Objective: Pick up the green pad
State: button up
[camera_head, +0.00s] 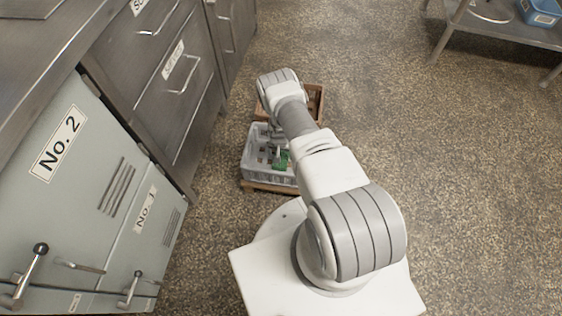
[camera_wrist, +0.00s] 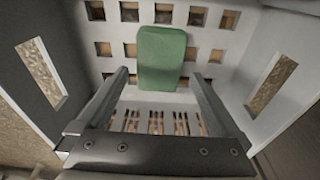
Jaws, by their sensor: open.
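The green pad (camera_wrist: 162,58) is a rounded rectangular slab inside a grey crate (camera_wrist: 232,70) with square holes. In the wrist view it sits at top centre, its long side pointing away from my gripper. My gripper (camera_wrist: 158,76) is open, with one finger to each side of the pad's lower end and nothing held. I cannot tell whether the fingertips are level with the pad or above it. In the head view the green pad (camera_head: 283,160) shows in the grey crate (camera_head: 258,176), partly hidden by my arm, with my gripper (camera_head: 275,142) over the crate.
A brown crate (camera_head: 316,100) stands just behind the grey one. Steel drawers (camera_head: 175,80) and pale green cabinet doors (camera_head: 70,180) line the left side. A metal table (camera_head: 490,28) stands at the upper right. The speckled floor on the right is clear.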

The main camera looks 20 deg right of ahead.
notch_tip(320, 180, down, 3)
jog(key=shift+d+f+b, duration=0.1)
jog(key=shift+f+b, duration=0.05)
jog(key=shift+b, duration=0.45)
jog(key=c, duration=1.3)
notch_tip(320, 180, up, 10)
jog(key=p, duration=0.4)
jog(key=shift+p, duration=0.4)
